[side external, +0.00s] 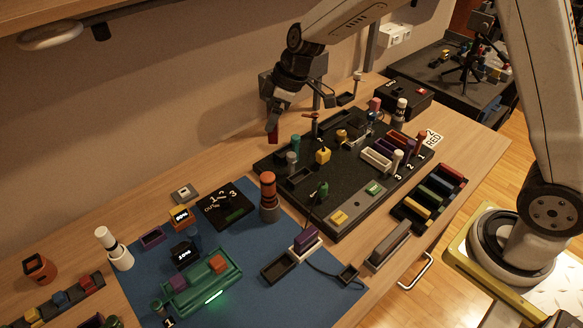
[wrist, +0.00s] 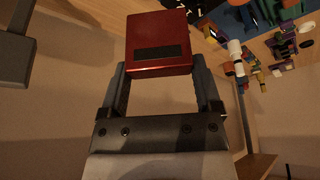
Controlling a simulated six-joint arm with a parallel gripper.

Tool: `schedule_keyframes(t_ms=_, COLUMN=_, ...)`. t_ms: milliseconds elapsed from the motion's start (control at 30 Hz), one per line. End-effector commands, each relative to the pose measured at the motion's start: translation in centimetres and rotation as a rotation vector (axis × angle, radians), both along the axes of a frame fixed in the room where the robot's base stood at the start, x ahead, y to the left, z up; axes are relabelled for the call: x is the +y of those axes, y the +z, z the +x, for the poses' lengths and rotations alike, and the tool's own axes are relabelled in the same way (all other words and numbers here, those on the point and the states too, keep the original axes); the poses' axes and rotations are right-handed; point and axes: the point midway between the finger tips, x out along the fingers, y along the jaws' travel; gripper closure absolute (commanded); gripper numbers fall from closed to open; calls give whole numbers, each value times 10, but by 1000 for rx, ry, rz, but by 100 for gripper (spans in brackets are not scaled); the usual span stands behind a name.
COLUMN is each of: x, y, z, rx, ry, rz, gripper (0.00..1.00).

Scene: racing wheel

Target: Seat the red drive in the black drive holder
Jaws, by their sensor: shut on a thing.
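The red drive (wrist: 158,42) is a flat red block with a dark strip on its face. My gripper (wrist: 159,72) is shut on it, one finger at each side. In the side external view the drive (side external: 273,134) hangs below my gripper (side external: 273,121), apparently raised near the back wall, left of the black board's far end. I cannot tell for sure which part is the black drive holder. An open black tray (side external: 278,268) lies on the blue mat beside a purple block, and a small dark tray (side external: 347,99) stands at the back.
The large black board (side external: 335,205) carries several pegs, blocks and slots. The blue mat (side external: 245,300) holds a green tray (side external: 205,282), small boxes and an orange-topped cylinder (side external: 268,195). A rack of coloured bars (side external: 430,198) stands right. Bare wood lies left of the board.

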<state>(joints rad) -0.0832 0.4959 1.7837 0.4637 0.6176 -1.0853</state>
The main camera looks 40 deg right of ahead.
Motion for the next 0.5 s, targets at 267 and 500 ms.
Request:
schedule_keyframes(t_ms=267, x=28, y=-1, z=-22, rx=-1, ry=317, rz=2, gripper=83)
schedule_keyframes(t_ms=500, x=55, y=-2, z=-47, rx=-1, ry=651, rz=1, gripper=83)
